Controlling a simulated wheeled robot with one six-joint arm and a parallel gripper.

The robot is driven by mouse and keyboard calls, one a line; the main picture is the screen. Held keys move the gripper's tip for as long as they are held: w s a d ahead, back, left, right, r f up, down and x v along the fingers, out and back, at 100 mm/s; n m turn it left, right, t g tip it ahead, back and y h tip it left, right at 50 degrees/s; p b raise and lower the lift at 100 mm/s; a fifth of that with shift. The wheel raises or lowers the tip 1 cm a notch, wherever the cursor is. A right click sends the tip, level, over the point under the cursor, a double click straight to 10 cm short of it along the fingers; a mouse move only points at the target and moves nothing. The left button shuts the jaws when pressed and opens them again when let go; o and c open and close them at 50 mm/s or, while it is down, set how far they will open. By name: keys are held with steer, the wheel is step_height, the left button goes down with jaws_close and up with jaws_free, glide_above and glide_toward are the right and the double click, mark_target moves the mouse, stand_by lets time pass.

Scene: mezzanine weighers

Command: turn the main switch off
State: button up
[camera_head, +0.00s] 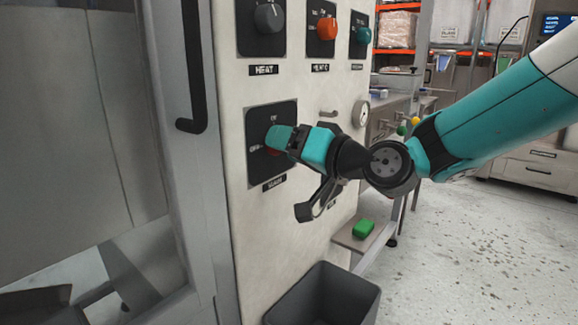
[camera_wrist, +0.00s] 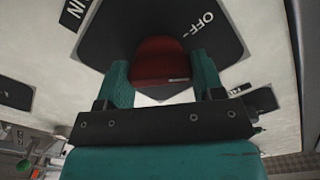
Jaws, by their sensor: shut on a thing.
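The main switch is a red knob on a black plate (camera_head: 286,112) on the pale panel, with OFF marked at its left and another mark at its top. Only a sliver of the red knob shows in the head view, behind my fingers. The wrist view shows the red knob (camera_wrist: 161,62) between my two teal fingers, with the OFF mark (camera_wrist: 196,25) on the plate beyond. My gripper (camera_head: 280,139) is shut on the knob.
Grey, orange and teal knobs (camera_head: 268,17) (camera_head: 327,28) (camera_head: 363,35) sit above on the panel. A black door handle (camera_head: 192,80) is at the left. Open floor lies to the right.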

steer(key=n+b, duration=0.1)
steer(key=b, duration=0.1)
steer(key=n+b, duration=0.2)
steer(key=shift+f+n, duration=0.3)
steer(key=shift+f, duration=0.05)
steer(key=n+b, duration=0.1)
steer(key=b, duration=0.1)
steer(key=n+b, duration=0.2)
steer(key=shift+r, duration=0.25)
steer(key=shift+n, duration=0.3)
steer(key=o, duration=0.9)
steer(key=shift+r, duration=0.1)
steer(key=b+v, duration=0.1)
steer(key=v, duration=1.6)
steer(key=shift+s+d, duration=0.15)
